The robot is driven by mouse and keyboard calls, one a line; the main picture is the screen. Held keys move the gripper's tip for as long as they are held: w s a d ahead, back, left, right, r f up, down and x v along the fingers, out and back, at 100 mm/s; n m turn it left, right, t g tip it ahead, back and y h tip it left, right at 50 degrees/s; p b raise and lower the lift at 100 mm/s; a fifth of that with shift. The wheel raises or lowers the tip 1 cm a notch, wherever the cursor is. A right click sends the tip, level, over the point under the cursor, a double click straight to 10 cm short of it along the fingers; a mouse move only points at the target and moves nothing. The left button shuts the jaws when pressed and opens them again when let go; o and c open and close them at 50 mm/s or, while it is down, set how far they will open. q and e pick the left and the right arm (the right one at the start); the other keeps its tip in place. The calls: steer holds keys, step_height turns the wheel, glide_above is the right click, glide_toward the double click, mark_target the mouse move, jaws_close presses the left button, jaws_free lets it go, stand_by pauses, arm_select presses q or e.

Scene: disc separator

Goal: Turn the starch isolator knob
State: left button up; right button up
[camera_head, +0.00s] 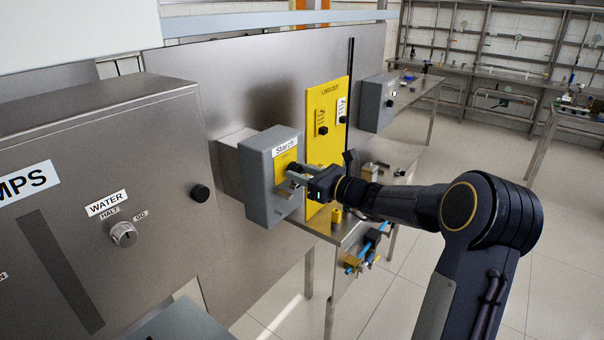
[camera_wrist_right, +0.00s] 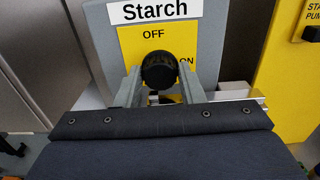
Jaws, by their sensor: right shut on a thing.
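The starch isolator is a grey box (camera_head: 262,190) with a white "Starch" label and a yellow plate, mounted on the steel panel. Its black round knob (camera_wrist_right: 159,71) sits on the yellow plate, below the word OFF and beside the word ON, which it partly covers. My right gripper (camera_head: 297,173) is at the front of the box. In the right wrist view, its two fingers (camera_wrist_right: 159,84) stand on either side of the knob, shut on it. The knob's pointer direction is hard to tell. My left gripper is not in view.
A yellow lockout board (camera_head: 326,140) stands just right of the box, with another grey box (camera_head: 378,102) beyond it. A steel table (camera_head: 345,228) with small fittings is below. The "WATER" knob (camera_head: 123,234) is on the steel cabinet at left. Open floor lies at right.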

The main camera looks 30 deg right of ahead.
steer(key=shift+f+n+b, duration=0.1)
steer(key=shift+n+b, duration=8.8)
steer(key=shift+b, duration=3.05)
steer(key=o, duration=1)
steer(key=shift+a, duration=0.1)
steer(key=shift+f, duration=0.15)
